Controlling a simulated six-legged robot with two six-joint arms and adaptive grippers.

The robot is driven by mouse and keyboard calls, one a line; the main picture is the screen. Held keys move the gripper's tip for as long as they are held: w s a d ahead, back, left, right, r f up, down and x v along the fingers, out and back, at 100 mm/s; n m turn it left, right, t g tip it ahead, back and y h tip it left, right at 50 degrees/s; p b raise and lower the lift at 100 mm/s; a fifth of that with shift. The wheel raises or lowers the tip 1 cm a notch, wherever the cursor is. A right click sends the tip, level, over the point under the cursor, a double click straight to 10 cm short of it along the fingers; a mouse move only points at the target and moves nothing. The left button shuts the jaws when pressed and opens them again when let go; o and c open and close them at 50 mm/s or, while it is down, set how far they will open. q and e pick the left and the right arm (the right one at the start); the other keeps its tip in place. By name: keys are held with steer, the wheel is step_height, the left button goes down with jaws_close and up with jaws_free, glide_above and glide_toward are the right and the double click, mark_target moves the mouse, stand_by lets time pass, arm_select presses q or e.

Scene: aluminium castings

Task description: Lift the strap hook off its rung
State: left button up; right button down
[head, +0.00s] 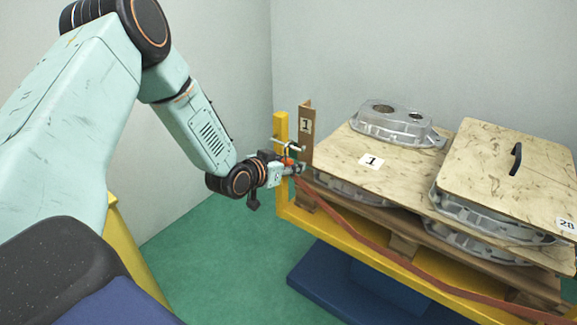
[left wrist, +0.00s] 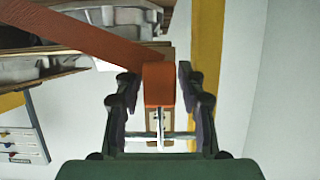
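The orange-red strap (head: 375,237) runs along the front of the yellow frame up to my left gripper (head: 296,167). In the left wrist view the strap (left wrist: 158,84) bends down between the two fingers of my left gripper (left wrist: 156,76). Narrow gaps show on both sides of the strap, so the fingers are open around it. The thin metal hook (left wrist: 159,128) hangs below the strap end at the pale rung (left wrist: 180,136), which crosses behind the fingers. In the head view the rung (head: 288,144) shows by the yellow post; the hook is too small to make out. My right gripper is not in view.
A yellow post (head: 281,130) and a brown angle piece marked 1 (head: 306,132) stand close to my left gripper. Wooden boards (head: 400,168) with aluminium castings (head: 388,124) are stacked at right. A blue base (head: 350,280) sits below. The green floor (head: 215,245) is clear.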

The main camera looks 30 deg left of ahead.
arm_select(q)
steer(key=shift+c, duration=0.4)
jaws_close()
steer(key=shift+r, duration=0.1)
steer(key=shift+r+p, duration=0.75)
steer(key=shift+p, duration=0.1)
steer(key=s+d+p, duration=0.2)
steer(key=d+p, duration=1.7)
steer(key=d, duration=1.3)
steer(key=shift+s, duration=0.3)
